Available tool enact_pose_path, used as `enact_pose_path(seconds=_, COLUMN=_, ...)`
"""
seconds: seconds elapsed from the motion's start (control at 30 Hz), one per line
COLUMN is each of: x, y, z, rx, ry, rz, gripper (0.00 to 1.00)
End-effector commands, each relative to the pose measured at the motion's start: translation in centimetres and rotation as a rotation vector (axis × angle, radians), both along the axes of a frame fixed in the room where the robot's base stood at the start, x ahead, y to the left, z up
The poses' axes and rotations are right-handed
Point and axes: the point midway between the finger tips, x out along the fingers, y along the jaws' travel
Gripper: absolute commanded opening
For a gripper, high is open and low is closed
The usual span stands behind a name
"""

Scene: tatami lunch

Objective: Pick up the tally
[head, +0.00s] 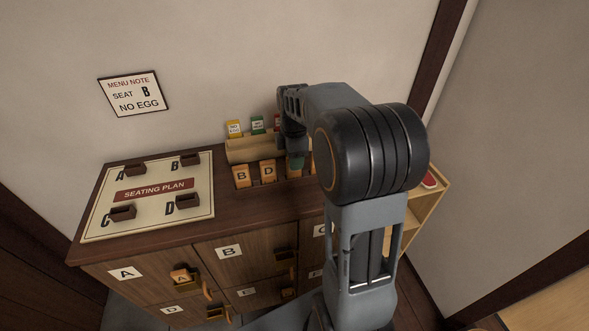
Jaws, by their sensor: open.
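Several orange wooden tallies are in view, and I cannot tell which one is meant. Tally B (241,176) and tally D (267,170) stand upright in a row on the dark cabinet top (225,222). Another tally, marked A (181,276), sits in a holder on cabinet door A. My gripper (294,160) points down at the right end of the row, just right of tally D, and is open. Its fingertips are small and partly hidden, with a greenish patch at them. My arm hides whatever stands further right in the row.
The seating plan board (105,218) with small dark holders lies at left. A menu note (134,93) on the wall reads "Seat B no egg". Light shelves (432,205) stand at right.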

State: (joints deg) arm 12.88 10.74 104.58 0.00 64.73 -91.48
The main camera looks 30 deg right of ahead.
Motion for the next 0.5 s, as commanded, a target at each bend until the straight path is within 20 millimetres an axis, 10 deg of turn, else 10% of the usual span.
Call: enact_pose_path(seconds=0.5, x=0.0, y=0.0, z=-3.0, rx=-0.001, ry=-0.002, rz=0.000, gripper=0.45)
